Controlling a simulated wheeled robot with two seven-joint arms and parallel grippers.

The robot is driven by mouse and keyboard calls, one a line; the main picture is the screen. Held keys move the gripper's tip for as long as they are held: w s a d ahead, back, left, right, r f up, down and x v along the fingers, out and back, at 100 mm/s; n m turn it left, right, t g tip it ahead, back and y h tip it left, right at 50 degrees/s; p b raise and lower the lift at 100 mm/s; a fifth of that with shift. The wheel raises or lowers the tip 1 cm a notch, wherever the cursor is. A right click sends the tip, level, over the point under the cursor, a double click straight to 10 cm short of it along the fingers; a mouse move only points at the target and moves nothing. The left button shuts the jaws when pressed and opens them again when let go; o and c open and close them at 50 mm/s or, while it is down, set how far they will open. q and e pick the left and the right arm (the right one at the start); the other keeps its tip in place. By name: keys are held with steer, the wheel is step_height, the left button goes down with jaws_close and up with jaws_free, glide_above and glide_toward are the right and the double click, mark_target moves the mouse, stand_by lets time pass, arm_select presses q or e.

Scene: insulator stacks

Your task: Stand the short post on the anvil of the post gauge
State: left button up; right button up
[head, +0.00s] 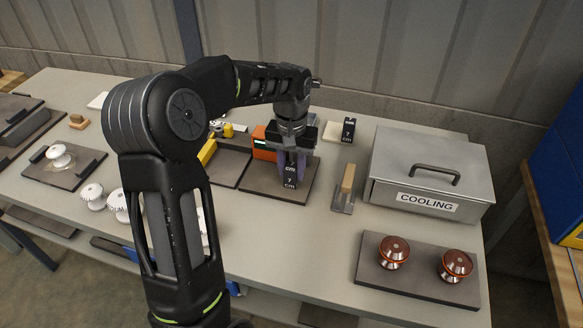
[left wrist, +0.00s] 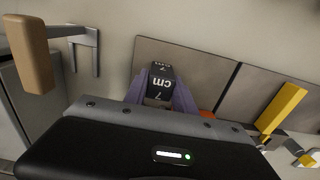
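A dark post marked "7 cm" (head: 290,182) is upright between the purple fingers of my left gripper (head: 292,163). The post also shows in the left wrist view (left wrist: 159,83), with a finger close against each side. The gripper looks shut on it. The anvil is not clearly visible. My right gripper is not in view.
Another dark "7 cm" post (head: 348,130) stands behind on a pale pad. A wooden-handled tool (head: 346,186) and a grey COOLING box (head: 430,172) are to the right. Red-brown insulators (head: 394,251) sit on a front tray. White insulators (head: 93,196) stand left.

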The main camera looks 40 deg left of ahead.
mark_target(292, 166)
arm_select(q)
steer(key=o, duration=0.4)
step_height(292, 166, up, 12)
steer(key=shift+r+p, duration=0.15)
steer(key=shift+p, duration=0.3)
stand_by(0.6)
